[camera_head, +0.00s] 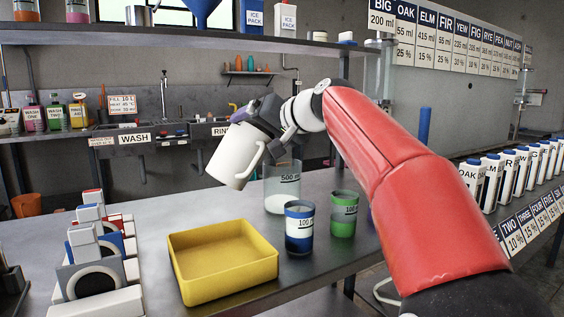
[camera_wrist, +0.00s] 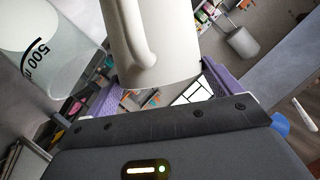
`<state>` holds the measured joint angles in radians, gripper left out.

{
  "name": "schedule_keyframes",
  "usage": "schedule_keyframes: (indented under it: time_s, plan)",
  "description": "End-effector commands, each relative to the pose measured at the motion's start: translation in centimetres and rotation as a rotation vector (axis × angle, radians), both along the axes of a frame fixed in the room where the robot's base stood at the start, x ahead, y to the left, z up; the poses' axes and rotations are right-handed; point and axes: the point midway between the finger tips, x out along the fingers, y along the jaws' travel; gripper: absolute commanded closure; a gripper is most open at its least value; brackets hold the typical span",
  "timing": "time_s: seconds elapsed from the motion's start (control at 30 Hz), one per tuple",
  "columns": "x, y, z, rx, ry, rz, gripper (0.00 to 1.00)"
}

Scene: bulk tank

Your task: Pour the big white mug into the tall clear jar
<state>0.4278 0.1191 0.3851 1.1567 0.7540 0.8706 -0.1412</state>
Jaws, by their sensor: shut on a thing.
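The big white mug (camera_head: 232,158) hangs from my gripper (camera_head: 254,117), leaning, with its handle on the right side. Its mouth is not clearly visible. In the wrist view the mug (camera_wrist: 160,42) sits between the purple fingers of my gripper (camera_wrist: 162,88), which is shut on it. The tall clear jar (camera_head: 283,182), marked 500 ml, stands upright on the bench just right of the mug, with some white stuff at its bottom. The jar (camera_wrist: 60,62) is left of the mug in the wrist view. No stream shows between mug and jar.
An empty yellow tray (camera_head: 222,262) lies at the front. Several blocks with dark round faces (camera_head: 95,285) stand at left. A shelf (camera_head: 180,38) runs above the bench.

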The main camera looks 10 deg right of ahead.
Motion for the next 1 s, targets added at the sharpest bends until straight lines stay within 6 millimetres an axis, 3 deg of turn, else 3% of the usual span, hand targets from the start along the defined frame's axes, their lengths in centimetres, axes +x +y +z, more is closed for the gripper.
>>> schedule_keyframes:
  time_s: [1.0]
  plan:
    - [0.2, -0.81, 0.83, 0.109, 0.032, 0.0, 0.78]
